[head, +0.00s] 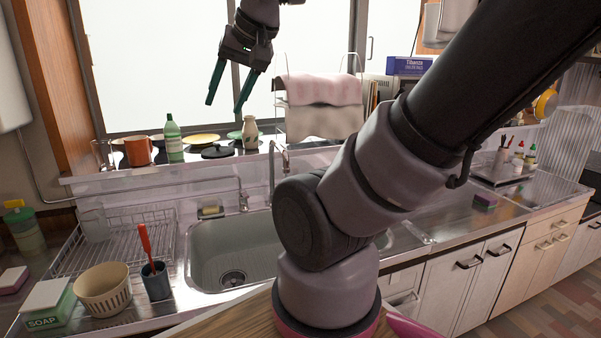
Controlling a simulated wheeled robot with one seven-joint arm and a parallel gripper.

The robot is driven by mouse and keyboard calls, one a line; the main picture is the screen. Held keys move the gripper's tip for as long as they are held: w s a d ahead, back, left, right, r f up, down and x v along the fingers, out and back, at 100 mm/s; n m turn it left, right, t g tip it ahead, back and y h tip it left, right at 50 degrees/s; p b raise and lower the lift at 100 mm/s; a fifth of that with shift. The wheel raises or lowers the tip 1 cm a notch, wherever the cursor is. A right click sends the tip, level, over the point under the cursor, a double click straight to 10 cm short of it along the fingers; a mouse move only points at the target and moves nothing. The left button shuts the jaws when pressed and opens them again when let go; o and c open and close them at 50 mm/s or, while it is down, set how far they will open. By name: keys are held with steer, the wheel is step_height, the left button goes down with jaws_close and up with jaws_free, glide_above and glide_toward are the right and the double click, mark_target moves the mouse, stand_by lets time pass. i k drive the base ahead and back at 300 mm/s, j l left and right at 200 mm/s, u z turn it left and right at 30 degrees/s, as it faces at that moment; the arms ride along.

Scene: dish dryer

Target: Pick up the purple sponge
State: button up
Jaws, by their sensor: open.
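The sink (236,250) is in the middle, partly behind my arm. A wire dish rack (95,245), a ribbed bowl (103,290), a dark cup with a red-handled tool (156,281) and a soap box (47,305) stand left. A green bottle (173,140) stands on the sill.

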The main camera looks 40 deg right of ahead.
mark_target(487, 202)
steer(key=z, duration=2.5)
steer(key=i+l+u, duration=0.25)
steer(key=i+l, duration=0.35)
steer(key=i+l+u, duration=0.2)
steer(key=i+l, duration=0.3)
steer(key=l, duration=0.15)
